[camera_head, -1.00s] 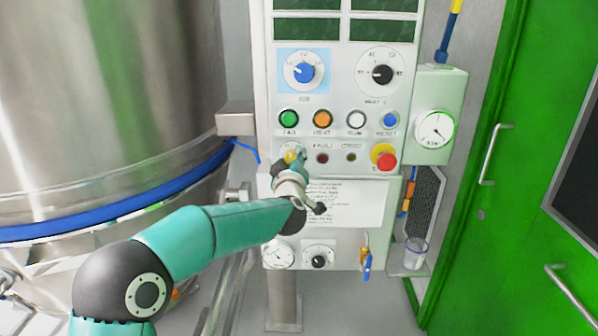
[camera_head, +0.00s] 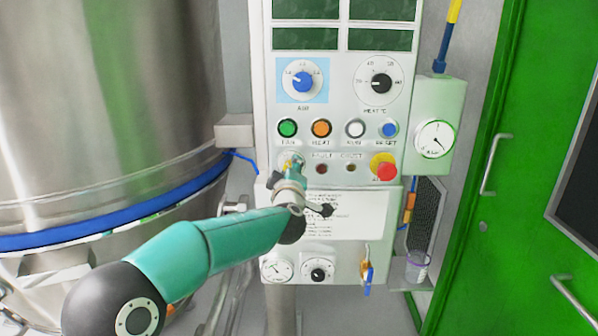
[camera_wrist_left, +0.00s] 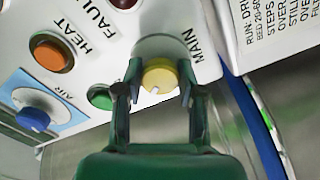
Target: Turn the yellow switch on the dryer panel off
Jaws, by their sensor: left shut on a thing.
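The yellow switch (camera_wrist_left: 158,77) is a round knob with a pale pointer line, on a pale round base beside the label MAIN on the dryer panel (camera_wrist_left: 120,45). My left gripper (camera_wrist_left: 162,82) has one finger on each side of it and is shut on it. In the head view my left gripper (camera_head: 295,170) reaches the panel (camera_head: 340,110) just below the green button and covers most of the switch. My right gripper is in neither view.
Green (camera_head: 287,128), orange (camera_head: 322,128), white (camera_head: 355,128) and blue (camera_head: 389,129) buttons sit close above. A red emergency button (camera_head: 386,171) is to the right. A steel vessel (camera_head: 110,90) stands left, a green door (camera_head: 455,220) right.

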